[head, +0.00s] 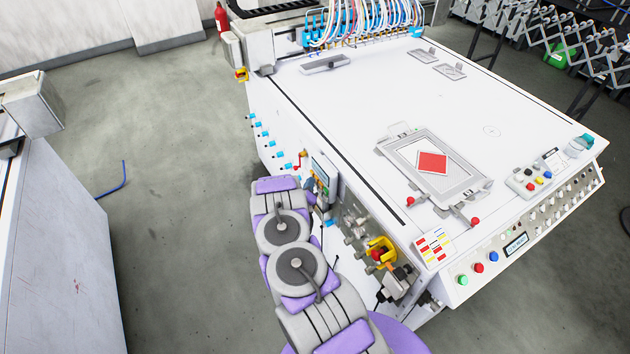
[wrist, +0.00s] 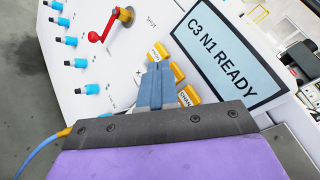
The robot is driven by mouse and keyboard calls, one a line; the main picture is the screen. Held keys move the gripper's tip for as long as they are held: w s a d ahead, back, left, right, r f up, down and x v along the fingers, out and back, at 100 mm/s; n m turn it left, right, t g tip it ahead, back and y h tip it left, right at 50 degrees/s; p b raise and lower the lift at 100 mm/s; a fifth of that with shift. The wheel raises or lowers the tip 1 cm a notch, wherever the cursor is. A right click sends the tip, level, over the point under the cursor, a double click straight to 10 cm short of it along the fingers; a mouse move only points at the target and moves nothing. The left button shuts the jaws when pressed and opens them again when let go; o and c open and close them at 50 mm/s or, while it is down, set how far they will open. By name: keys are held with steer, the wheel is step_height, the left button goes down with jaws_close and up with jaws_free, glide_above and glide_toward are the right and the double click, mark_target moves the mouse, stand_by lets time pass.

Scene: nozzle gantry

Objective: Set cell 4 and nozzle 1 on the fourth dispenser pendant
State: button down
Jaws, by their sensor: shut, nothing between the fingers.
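In the wrist view a display (wrist: 230,52) reads "C3 N1 READY". Left of and below it is a row of orange buttons: an upper one (wrist: 158,52), a middle one (wrist: 178,73) and a lower one (wrist: 189,95) whose partly covered label begins "CHAN". My gripper (wrist: 156,68) is shut and empty. Its blue-grey fingertips are just below the upper button and left of the middle one; I cannot tell whether they touch the panel. In the head view the panel's screen (head: 321,172) shows on the machine's side, beyond my arm, and my gripper is hidden there.
A red-handled crank (wrist: 112,24) and several blue-tipped fittings (wrist: 87,90) stick out left of the buttons. In the head view a yellow-collared red button (head: 378,252) and pipework lie to the right of my arm. Open floor (head: 180,170) lies left of the machine (head: 345,100).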

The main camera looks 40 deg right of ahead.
steer(key=shift+s+d, duration=0.1)
steer(key=shift+d, duration=0.15)
steer(key=shift+a, duration=0.15)
stand_by(0.5)
steer(key=shift+w+a+b, duration=0.2)
steer(key=shift+a+b, duration=0.55)
steer(key=shift+b, duration=0.15)
steer(key=shift+w+a+b, duration=0.2)
steer(key=shift+a+b, duration=0.5)
steer(key=shift+a, duration=0.15)
steer(key=shift+w+a+b, duration=0.25)
steer(key=shift+a+b, duration=0.45)
steer(key=shift+a, duration=0.1)
steer(key=shift+w+a+b, duration=0.2)
steer(key=shift+a+b, duration=0.5)
steer(key=shift+a, duration=0.15)
